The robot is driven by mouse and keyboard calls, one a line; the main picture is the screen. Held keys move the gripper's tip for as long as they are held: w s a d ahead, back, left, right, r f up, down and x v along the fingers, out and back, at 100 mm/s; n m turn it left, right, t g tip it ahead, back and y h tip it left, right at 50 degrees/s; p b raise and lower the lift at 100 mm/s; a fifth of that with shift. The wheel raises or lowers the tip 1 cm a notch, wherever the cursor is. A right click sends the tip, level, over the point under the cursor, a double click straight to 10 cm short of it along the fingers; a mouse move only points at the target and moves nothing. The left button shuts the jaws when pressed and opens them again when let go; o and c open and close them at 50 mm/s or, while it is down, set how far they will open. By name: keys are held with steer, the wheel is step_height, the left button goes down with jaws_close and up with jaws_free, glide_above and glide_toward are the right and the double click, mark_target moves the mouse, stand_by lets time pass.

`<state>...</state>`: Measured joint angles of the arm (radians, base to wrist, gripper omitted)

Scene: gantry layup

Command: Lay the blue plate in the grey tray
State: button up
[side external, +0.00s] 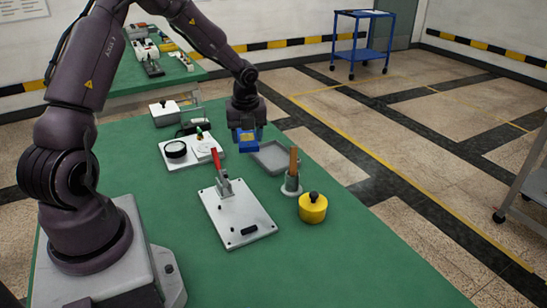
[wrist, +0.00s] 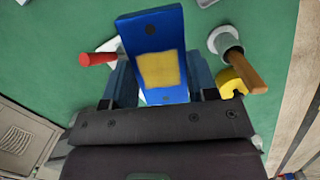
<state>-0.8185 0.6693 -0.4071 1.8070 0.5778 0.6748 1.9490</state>
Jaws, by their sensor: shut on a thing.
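The blue plate (side external: 248,142) is in my gripper (side external: 246,135), held up above the green table near the grey tray. In the wrist view the blue plate (wrist: 155,50) shows a tan square patch and dark holes, and my gripper's fingers (wrist: 160,85) are shut on its two sides. The plate looks tilted in the wrist view. The grey tray (side external: 272,158) lies on the table just to the right of and below the plate in the side view, and its visible floor looks empty. The plate and gripper hide its left end. I cannot make out the tray in the wrist view.
A wooden-handled tool in a round holder (side external: 292,178) and a yellow weight (side external: 313,207) stand close to the tray. A metal plate with a red-handled clamp (side external: 236,212) is in front. A white board with a black ring (side external: 180,152) lies left. The table's front right is clear.

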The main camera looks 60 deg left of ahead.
steer(key=w+a+f, duration=0.4)
steer(key=w, duration=0.3)
glide_above(274, 158)
steer(key=f, duration=0.5)
steer(key=shift+s+d+f, duration=0.2)
steer(key=shift+s+d, duration=0.05)
steer(key=shift+d, duration=0.05)
steer(key=shift+w+a+f, duration=0.15)
steer(key=shift+f, duration=1.55)
steer(key=shift+f, duration=0.1)
steer(key=o, duration=1)
